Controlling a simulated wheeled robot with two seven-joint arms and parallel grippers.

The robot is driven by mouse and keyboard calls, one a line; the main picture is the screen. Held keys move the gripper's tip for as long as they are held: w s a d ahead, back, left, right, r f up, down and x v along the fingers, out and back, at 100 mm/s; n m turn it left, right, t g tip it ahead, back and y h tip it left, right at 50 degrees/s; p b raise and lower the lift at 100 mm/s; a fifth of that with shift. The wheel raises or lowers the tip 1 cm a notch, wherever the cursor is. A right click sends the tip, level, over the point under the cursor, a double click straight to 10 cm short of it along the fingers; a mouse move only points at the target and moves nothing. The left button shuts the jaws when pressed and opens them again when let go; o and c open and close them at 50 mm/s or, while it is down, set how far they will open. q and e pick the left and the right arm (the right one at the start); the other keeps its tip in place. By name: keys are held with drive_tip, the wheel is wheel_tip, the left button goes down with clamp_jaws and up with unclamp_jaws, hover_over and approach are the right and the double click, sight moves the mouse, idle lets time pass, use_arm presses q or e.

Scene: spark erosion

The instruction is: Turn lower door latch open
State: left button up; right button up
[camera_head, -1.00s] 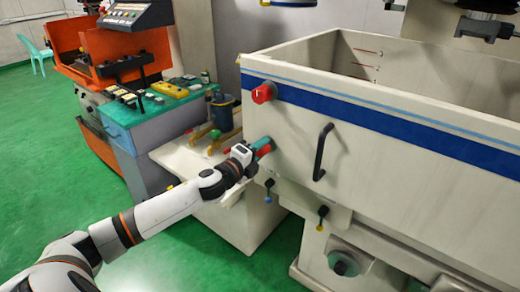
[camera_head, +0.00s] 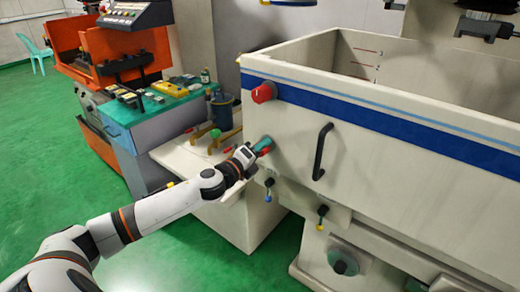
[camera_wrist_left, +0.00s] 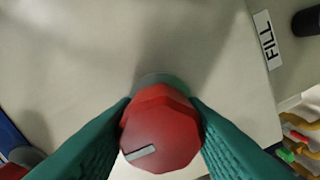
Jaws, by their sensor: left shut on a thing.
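The lower door latch (camera_wrist_left: 165,128) is a red faceted knob with a pale line mark, on the side wall of the cream tank. In the left wrist view the mark runs nearly level, its right end slightly higher. In the head view the lower latch (camera_head: 266,143) shows as a small red and teal patch at the gripper tip. My left gripper (camera_head: 258,147) has its teal fingers on both sides of the knob, shut on it. A second red knob, the upper latch (camera_head: 264,92), sits above on the tank corner. My right gripper does not show.
The cream tank (camera_head: 400,155) has a blue stripe and a black bar handle (camera_head: 322,151) on its front. Small levers hang below it. A FILL label (camera_wrist_left: 267,40) is near the knob. A side table with a dark blue container (camera_head: 222,109) stands behind my left arm.

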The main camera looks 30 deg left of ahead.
use_arm(q)
drive_tip(key=o, duration=1)
drive_tip(key=shift+s+a+b, duration=0.15)
drive_tip(key=shift+s+b, duration=0.45)
drive_tip(key=shift+s, duration=1.4)
drive_tip(key=shift+s+a+b, duration=0.15)
drive_tip(key=shift+s+b, duration=0.4)
drive_tip(key=shift+s, duration=1.45)
drive_tip(key=shift+s+a+b, duration=0.15)
drive_tip(key=shift+s+b, duration=0.45)
drive_tip(key=shift+s, duration=1.4)
